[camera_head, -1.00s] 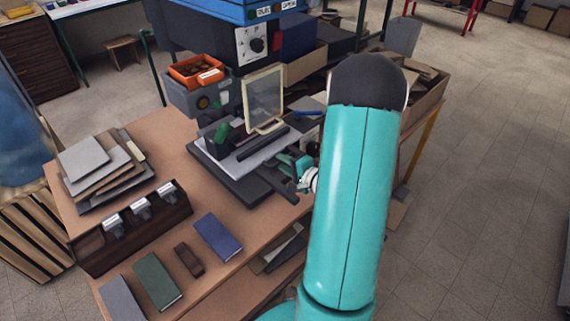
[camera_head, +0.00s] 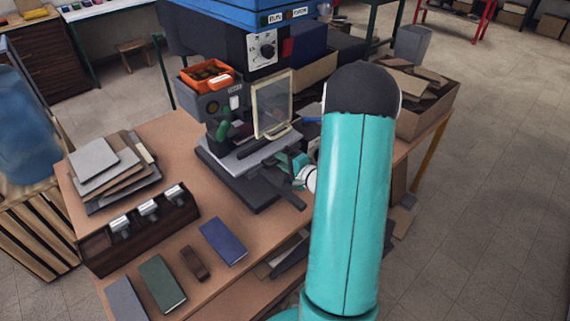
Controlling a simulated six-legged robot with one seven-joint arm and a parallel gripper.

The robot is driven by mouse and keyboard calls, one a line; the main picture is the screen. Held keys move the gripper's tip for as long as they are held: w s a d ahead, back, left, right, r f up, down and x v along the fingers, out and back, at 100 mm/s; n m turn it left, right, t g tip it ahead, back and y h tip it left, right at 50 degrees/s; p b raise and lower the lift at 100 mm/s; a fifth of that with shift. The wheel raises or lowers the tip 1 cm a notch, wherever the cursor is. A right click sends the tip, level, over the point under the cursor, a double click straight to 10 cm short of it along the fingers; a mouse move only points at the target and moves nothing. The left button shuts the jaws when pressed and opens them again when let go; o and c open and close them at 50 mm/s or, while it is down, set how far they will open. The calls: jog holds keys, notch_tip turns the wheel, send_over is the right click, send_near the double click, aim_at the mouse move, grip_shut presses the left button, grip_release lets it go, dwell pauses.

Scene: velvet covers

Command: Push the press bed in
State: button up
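The press bed (camera_head: 258,183) is a dark slab with a pale plate (camera_head: 240,158) on it, on the wooden bench under the blue-topped press (camera_head: 262,48). A clear framed guard (camera_head: 271,104) stands upright above the plate. I cannot tell whether the fingers touch the bed or are open.
Blue (camera_head: 223,240), brown (camera_head: 194,263) and green (camera_head: 161,283) books or blocks lie at the bench's front. A dark rack (camera_head: 139,236) and stacked boards (camera_head: 112,170) are left. An orange tray (camera_head: 207,76) and a box of boards (camera_head: 423,98) stand behind.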

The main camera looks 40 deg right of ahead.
jog(key=shift+o, duration=1.1)
jog(key=shift+w+f, duration=0.1)
jog(key=shift+w, duration=0.05)
jog(key=v, duration=1.4)
jog(key=shift+a, duration=0.15)
